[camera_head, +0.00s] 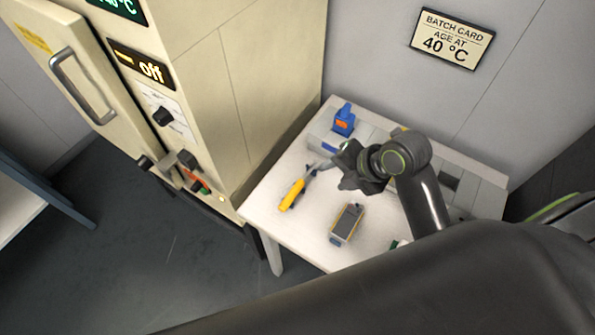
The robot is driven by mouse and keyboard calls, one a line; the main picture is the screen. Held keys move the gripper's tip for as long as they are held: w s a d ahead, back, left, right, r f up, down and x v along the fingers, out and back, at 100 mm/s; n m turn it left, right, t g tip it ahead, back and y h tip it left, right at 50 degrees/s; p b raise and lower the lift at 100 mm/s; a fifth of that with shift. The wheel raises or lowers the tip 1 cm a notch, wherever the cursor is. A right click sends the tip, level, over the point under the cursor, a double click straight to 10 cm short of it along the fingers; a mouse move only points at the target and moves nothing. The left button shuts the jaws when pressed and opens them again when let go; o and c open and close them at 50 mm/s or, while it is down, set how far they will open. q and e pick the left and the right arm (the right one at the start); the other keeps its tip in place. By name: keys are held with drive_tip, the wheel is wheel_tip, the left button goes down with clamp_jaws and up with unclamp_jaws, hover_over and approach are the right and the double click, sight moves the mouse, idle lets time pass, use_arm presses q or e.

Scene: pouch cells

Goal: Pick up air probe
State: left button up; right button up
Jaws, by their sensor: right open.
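A yellow-handled tool (292,195) lies on the white table, its grey end toward my right gripper; it may be the air probe, but I cannot be sure. A grey and yellow handheld device (346,223) lies nearer the front of the table. A blue item with an orange patch (344,120) stands at the back left. My right gripper (322,165) is open and just beyond the grey end of the yellow tool. I cannot tell whether they touch. My left gripper is not in view.
The white table (272,211) stands beside a cream oven cabinet (270,80) on its left. A grey rack (482,192) with slots runs along the table's back edge. A batch card sign (451,39) is on the wall. My arm covers the table's right front.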

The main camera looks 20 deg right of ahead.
wheel_tip(320, 180, down, 4)
drive_tip(key=w+a, duration=0.1)
drive_tip(key=a, duration=0.2)
drive_tip(key=p, duration=0.2)
approach(296, 192)
drive_tip(key=w+f, duration=0.2)
drive_tip(key=shift+a+f, duration=0.35)
drive_tip(key=shift+a, duration=0.1)
drive_tip(key=shift+w+a+f, duration=0.15)
drive_tip(key=shift+a+f, duration=0.05)
drive_tip(key=shift+f, duration=0.1)
drive_tip(key=x, duration=0.1)
drive_tip(key=p+x, duration=0.1)
drive_tip(key=x, duration=0.1)
drive_tip(key=shift+s+a, duration=0.15)
drive_tip(key=shift+s, duration=0.1)
drive_tip(key=shift+x, duration=0.8)
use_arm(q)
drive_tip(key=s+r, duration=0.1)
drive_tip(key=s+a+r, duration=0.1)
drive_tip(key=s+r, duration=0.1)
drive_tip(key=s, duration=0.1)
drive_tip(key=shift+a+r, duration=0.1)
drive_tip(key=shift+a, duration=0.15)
use_arm(e)
drive_tip(key=shift+c, duration=0.4)
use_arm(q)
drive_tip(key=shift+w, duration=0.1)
use_arm(e)
clamp_jaws()
